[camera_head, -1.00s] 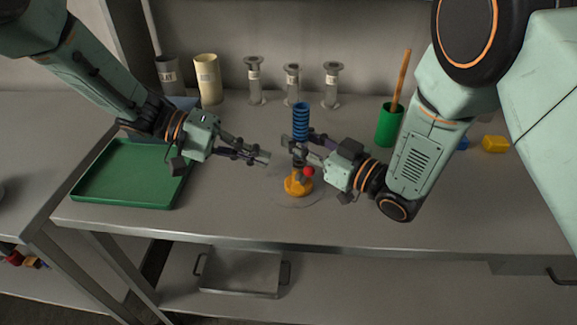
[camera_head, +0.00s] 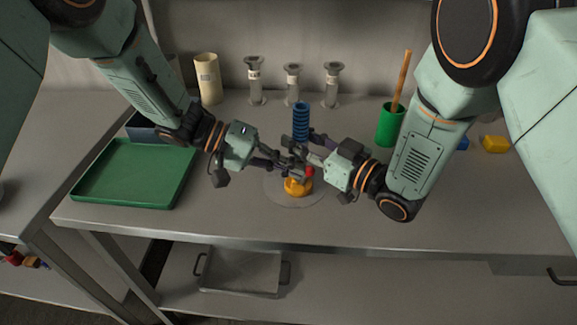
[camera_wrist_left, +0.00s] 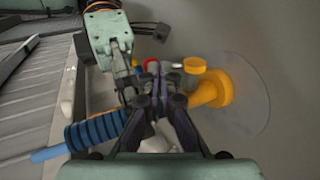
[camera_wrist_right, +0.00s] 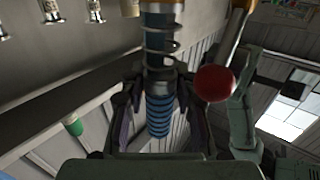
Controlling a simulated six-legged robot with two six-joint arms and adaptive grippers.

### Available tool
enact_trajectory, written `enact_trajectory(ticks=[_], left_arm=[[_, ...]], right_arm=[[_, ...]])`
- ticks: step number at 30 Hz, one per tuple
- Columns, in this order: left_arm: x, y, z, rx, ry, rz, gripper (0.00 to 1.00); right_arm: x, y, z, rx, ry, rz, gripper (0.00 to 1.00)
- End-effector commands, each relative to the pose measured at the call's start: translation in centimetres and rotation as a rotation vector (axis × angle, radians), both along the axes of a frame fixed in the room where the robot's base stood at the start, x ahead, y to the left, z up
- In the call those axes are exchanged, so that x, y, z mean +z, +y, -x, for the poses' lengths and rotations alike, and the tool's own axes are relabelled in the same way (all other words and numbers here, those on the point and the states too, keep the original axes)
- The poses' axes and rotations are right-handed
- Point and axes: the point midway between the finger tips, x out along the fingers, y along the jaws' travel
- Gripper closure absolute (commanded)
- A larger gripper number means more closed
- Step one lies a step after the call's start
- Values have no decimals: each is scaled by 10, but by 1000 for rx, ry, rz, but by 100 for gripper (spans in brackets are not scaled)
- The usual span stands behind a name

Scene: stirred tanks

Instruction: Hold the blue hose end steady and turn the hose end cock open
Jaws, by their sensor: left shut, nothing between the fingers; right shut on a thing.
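The blue hose end (camera_head: 300,120) stands upright at the middle of the bench, its ribbed blue part above an orange-yellow base (camera_head: 298,187). It also shows in the left wrist view (camera_wrist_left: 95,131) and the right wrist view (camera_wrist_right: 159,115). The cock's red knob (camera_head: 309,171) sits low at the right side, and is large in the right wrist view (camera_wrist_right: 214,84). My right gripper (camera_head: 297,147) is shut on the hose end just below the blue ribs. My left gripper (camera_head: 290,166) is shut and empty, close to the cock from the left and below the right gripper; its fingertips partly hide the fitting.
A green tray (camera_head: 132,197) lies at left. Glass cylinders (camera_head: 292,85) and a cream beaker (camera_head: 207,80) stand behind. A green cup (camera_head: 389,126) with a wooden stick and a yellow block (camera_head: 495,144) are at right. The front bench strip is clear.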

Motion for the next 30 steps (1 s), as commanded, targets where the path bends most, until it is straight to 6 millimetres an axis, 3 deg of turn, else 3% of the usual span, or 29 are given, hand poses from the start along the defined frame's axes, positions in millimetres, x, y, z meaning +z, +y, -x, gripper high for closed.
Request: enact_trajectory(ticks=[4, 16, 30], left_arm=[[3, -7, 1, -3, -4, -89, 100], [3, -12, 0, 0, -1, -88, 100], [-2, 1, 0, 2, -2, -87, 100]], right_arm=[[1, 0, 0, 0, -2, -1, 100], [1, 0, 0, 0, -2, -1, 100], [1, 0, 0, 0, -2, -1, 100]])
